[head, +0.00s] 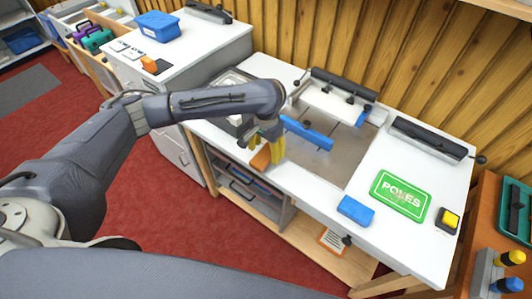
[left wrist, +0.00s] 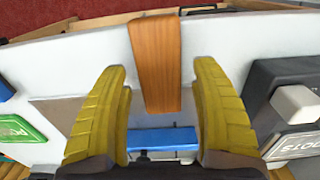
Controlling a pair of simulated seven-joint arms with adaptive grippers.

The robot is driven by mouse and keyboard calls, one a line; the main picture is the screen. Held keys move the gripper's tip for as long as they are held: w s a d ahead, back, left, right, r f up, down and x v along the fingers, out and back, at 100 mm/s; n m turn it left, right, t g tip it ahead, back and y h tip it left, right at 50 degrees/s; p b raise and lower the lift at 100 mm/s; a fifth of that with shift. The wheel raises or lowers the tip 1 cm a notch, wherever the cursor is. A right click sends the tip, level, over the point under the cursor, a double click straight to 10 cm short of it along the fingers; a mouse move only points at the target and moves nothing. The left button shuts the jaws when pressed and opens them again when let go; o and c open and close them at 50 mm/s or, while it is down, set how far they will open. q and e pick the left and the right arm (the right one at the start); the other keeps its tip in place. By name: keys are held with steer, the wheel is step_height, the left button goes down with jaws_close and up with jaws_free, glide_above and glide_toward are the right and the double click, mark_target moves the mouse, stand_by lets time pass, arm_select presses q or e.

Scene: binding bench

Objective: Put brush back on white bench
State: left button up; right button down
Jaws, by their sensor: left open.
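A wooden, orange-brown piece (head: 261,158), which looks like the brush's handle, is at the front edge of the white bench (head: 300,185). No bristles can be made out. In the left wrist view the wooden piece (left wrist: 155,60) reaches from the bench's front edge to between my yellow fingers. My left gripper (head: 278,158) is over the front left part of the bench, pointing down beside the wooden piece. In the left wrist view the fingers (left wrist: 165,95) stand apart, with visible gaps on both sides of the wood. My right gripper is not in view.
A blue bar (head: 306,133) lies just right of the gripper, by a grey metal plate (head: 330,160). A green sign (head: 401,195), a blue block (head: 356,210) and a yellow button box (head: 448,220) are at the right. A grey box (left wrist: 290,100) with a white knob stands close to the fingers.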

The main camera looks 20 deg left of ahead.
mark_target(266, 152)
arm_select(q)
step_height(266, 152, up, 11)
stand_by(0.5)
steer(key=shift+f, duration=0.1)
stand_by(0.4)
